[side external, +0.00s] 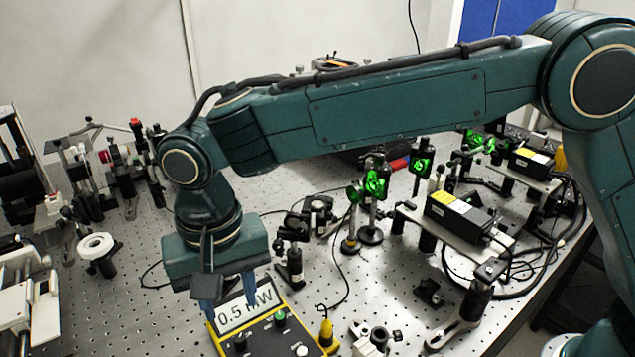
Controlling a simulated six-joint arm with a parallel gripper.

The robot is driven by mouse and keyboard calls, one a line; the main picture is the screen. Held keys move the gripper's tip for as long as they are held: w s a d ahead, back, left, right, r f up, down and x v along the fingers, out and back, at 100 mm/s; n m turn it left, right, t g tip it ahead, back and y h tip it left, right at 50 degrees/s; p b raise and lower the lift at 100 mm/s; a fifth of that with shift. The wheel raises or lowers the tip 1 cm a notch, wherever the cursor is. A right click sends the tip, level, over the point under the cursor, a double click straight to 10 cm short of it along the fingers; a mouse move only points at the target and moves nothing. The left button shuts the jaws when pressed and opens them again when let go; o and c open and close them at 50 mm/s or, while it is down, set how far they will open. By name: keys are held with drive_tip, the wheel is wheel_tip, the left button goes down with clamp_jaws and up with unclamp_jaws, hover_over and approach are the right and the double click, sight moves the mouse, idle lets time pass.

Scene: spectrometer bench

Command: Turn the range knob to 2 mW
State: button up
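The yellow-edged meter box (262,341) sits at the bottom of the side view, partly cut off by the picture's lower edge. Its display (262,309) reads "0.5 mW". The dark front panel carries a black knob (240,343), a green button or knob (280,319) and a pale round one (302,350). I cannot read any range marks or tell which is the range knob. My gripper (229,308) points down over the display end of the meter. Its two blue fingers are apart, with nothing seen between them, and they cover part of the display.
Optic mounts (292,245) stand behind the meter. Mounts with green-lit optics (376,184) and a black laser box (458,216) are to the right. A yellow-and-black connector (326,333) and small metal parts (372,338) lie right of the meter. Bare perforated bench (130,300) is to the left.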

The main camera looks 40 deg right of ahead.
sight(239, 338)
wheel_tip(239, 338, down, 8)
drive_tip(key=shift+f, duration=0.1)
idle(0.4)
clamp_jaws()
